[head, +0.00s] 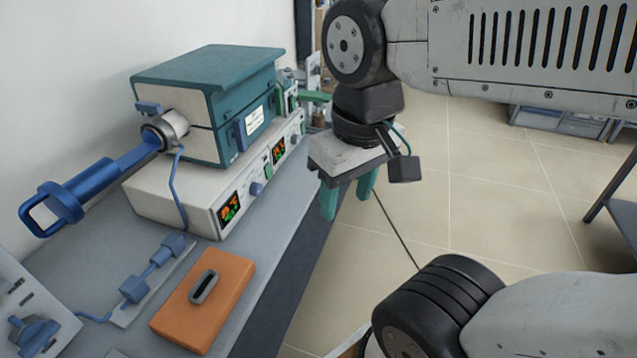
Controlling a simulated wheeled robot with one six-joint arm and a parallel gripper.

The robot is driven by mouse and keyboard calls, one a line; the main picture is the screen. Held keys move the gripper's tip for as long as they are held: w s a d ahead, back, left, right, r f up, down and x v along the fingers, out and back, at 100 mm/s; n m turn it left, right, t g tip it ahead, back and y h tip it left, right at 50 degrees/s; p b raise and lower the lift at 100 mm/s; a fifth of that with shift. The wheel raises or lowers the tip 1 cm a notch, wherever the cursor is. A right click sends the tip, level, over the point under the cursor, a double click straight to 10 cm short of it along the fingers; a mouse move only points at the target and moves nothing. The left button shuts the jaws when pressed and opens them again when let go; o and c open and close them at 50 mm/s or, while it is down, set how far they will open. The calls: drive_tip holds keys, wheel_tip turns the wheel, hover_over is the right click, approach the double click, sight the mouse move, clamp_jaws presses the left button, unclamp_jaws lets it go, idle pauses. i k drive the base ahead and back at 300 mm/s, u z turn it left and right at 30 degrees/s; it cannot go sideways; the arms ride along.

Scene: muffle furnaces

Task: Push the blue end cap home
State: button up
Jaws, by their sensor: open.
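The blue end cap (105,182) is a long blue rod with a square loop handle (50,210) at its outer end. Its inner end meets the metal collar (166,131) on the left side of the near furnace (190,110). Much of the blue rod shows outside the collar; how deep it sits inside cannot be seen. My gripper (348,204) hangs over the floor to the right of the bench, fingers pointing down. Its green fingers are apart with nothing between them. It is well away from the end cap.
An orange block (215,300) with a grey handle lies on the bench (268,262) in front of the furnace. Blue fittings (145,275) with a tube stand left of it. Another furnace with green parts (315,97) stands behind.

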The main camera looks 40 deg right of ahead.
sight(66, 201)
drive_tip(key=z, duration=1.2)
drive_tip(key=k, duration=0.6)
drive_tip(key=u, duration=1.25)
drive_tip(key=i, duration=0.5)
drive_tip(key=z, duration=0.05)
